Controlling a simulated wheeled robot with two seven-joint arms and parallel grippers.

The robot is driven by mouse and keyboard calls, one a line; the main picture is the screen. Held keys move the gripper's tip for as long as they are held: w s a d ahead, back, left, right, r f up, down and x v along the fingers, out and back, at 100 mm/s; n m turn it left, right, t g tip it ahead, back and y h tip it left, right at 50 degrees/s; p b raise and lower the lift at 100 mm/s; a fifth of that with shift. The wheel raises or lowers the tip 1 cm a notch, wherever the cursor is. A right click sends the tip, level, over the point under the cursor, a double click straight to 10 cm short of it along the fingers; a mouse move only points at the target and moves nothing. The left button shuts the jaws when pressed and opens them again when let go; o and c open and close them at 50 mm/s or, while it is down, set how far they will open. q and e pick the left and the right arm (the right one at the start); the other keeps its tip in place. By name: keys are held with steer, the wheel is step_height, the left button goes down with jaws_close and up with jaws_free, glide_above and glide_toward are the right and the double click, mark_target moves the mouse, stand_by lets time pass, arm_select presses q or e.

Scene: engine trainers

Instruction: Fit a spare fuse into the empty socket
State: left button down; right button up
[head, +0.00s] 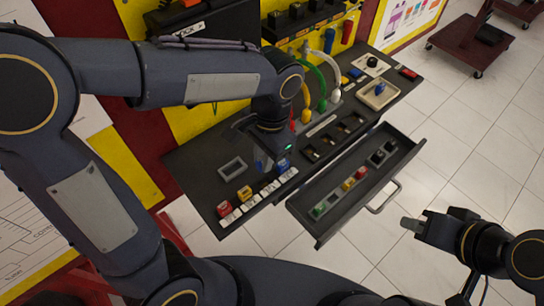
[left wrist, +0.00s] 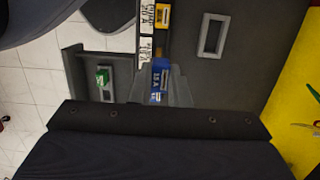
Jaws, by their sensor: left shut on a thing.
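My left gripper (left wrist: 160,92) is shut on a blue fuse (left wrist: 157,80) marked 15 A, seen between its fingers in the left wrist view. In the head view this gripper (head: 268,164) hangs over the labelled socket row near the bench's front edge. A red fuse (head: 224,208) and a yellow fuse (head: 244,193) stand in that row, left of the gripper. The blue fuse lines up with the row, but I cannot tell whether it is inside a socket. My right gripper (head: 410,224) is apart, right of the drawer; its finger opening is unclear.
An open drawer (head: 326,226) juts out in front of the bench, holding green (head: 319,209), yellow and red fuses. A grey rectangular frame (head: 232,168) lies on the bench. Coloured cables (head: 318,88) arch behind.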

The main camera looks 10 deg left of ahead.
arm_select(q)
steer(key=shift+d+f+b, duration=0.1)
steer(key=shift+f+b, duration=2.1)
steer(key=shift+f, duration=0.55)
steer(key=shift+f+b, duration=0.55)
steer(key=shift+f, duration=0.3)
steer(key=c, duration=1.6)
jaws_free()
steer(key=shift+r, duration=0.1)
steer(key=shift+w+d+r+p, duration=0.1)
steer(key=shift+w+r+p, duration=0.05)
steer(key=shift+r+p, duration=1.15)
steer(key=shift+w+d+r+p, duration=0.1)
steer(key=shift+w+r+p, duration=0.05)
steer(key=shift+r+p, duration=1.15)
